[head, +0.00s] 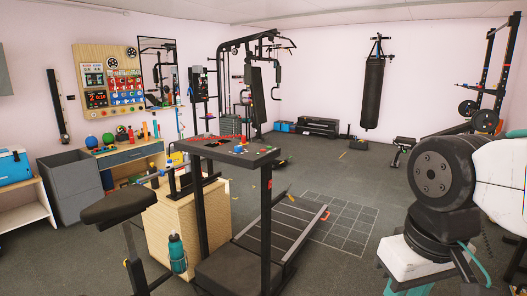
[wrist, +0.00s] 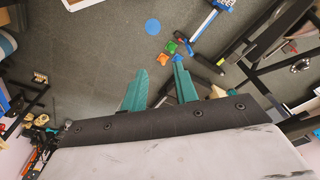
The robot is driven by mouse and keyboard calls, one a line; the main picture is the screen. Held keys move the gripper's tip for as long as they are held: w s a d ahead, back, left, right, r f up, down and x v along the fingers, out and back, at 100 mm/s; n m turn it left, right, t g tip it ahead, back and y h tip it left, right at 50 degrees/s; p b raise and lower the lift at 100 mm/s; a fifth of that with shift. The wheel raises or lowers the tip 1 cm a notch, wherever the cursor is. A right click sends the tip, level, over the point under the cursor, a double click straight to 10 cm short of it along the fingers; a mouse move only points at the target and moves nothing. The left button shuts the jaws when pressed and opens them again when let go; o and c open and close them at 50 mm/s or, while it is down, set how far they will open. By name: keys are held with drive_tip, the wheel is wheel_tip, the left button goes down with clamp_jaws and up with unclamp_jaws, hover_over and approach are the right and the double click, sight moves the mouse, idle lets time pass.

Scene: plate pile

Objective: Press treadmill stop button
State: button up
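The treadmill (head: 280,232) stands in the middle of the head view, with a dark belt and two black uprights. Its flat console (head: 225,151) carries several small red, blue, green and yellow pieces. I cannot tell which of them is the stop button. My gripper (wrist: 160,84) shows in the wrist view with two teal fingers spread apart and nothing between them. It is above the grey floor and apart from the console. In the head view only my arm shows at the right; the fingers are not visible there.
A wooden box (head: 165,230) and a black-seated exercise bike (head: 118,206) stand left of the treadmill. A punching bag (head: 373,92) hangs at the back. In the wrist view a blue disc (wrist: 153,26) and small green and orange pieces lie beyond the fingers. Floor right of the treadmill is open.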

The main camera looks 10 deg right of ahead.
clamp_jaws()
idle(1.5)
